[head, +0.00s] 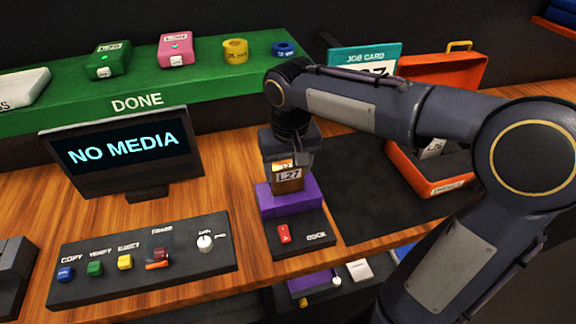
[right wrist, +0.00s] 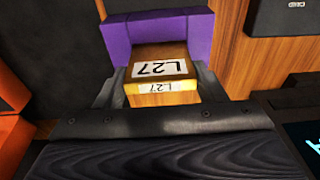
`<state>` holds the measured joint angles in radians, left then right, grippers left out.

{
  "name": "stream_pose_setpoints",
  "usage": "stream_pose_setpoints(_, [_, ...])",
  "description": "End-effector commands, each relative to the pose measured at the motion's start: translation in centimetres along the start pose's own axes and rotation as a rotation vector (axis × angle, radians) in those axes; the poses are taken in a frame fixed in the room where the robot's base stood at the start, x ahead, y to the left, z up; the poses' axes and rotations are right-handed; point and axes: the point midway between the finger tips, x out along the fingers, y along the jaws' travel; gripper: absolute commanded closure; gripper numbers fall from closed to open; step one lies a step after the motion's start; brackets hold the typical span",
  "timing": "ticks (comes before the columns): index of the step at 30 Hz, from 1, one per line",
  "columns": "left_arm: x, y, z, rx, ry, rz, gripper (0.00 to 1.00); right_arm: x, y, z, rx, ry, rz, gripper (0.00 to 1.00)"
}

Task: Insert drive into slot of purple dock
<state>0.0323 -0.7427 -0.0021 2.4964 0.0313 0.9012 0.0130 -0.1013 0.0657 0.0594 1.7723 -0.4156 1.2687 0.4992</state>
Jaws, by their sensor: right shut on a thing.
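The drive (head: 288,181) is a brown-orange block with a white L27 label. My right gripper (head: 290,163) is shut on it from above. The purple dock (head: 287,201) sits on a black base with a red switch, directly below the drive. The drive's lower end meets the dock's top in the head view; I cannot tell how far it is in the slot. In the right wrist view the drive (right wrist: 160,68) lies between the fingers, with the purple dock (right wrist: 187,28) right behind and around its far end. The slot opening is hidden. My left gripper is not in view.
A monitor (head: 125,153) reads NO MEDIA. A button panel (head: 145,260) lies left of the dock. A green DONE shelf (head: 215,84) with several items runs behind. An open orange case (head: 425,182) and a job card (head: 364,60) stand to the right.

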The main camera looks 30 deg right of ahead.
Motion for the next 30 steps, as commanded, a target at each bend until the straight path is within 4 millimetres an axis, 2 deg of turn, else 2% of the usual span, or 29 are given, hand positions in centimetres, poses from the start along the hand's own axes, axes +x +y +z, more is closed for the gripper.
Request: stream_pose_setpoints(30, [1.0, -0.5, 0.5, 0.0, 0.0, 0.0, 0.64, 1.6, 0.0, 0.2, 0.0, 0.001, 0.0, 0.57])
